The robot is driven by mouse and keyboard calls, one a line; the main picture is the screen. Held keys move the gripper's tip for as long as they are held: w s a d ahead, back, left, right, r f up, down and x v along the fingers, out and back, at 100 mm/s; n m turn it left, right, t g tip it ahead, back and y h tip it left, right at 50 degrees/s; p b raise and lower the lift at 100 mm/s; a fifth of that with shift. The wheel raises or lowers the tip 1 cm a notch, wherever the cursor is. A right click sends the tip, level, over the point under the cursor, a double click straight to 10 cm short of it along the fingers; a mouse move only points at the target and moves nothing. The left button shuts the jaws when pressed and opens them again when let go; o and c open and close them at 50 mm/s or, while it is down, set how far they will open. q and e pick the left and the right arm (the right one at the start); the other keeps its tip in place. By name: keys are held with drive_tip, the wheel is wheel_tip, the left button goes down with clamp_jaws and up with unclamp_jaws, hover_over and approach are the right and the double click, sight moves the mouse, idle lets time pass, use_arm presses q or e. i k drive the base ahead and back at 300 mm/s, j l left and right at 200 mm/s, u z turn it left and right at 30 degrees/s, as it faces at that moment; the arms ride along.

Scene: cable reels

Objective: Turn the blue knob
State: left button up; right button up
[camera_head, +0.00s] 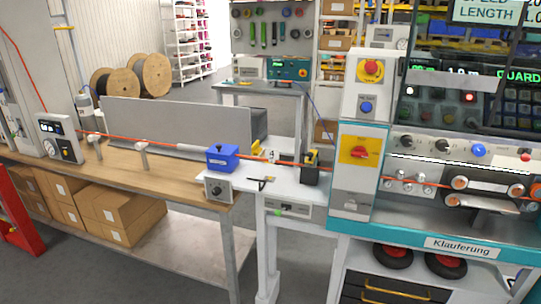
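The blue knob (479,150) is on the front panel of the machine at the right, behind nothing that hides it. It stands in a row with two dark knobs (407,142) to its left and a red control (525,156) to its right. A separate blue round button (366,107) is on the grey control box under a red emergency stop (371,70). Neither of my grippers shows in the head view. Nothing is seen touching the knob. I cannot make out which way it is turned.
A teal-edged machine (460,232) fills the right side, with rollers below the panel. An orange cable (118,138) runs along the wooden bench (172,178) through a blue block (222,157) into the machine.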

sight(478, 150)
drive_tip(key=z, duration=1.65)
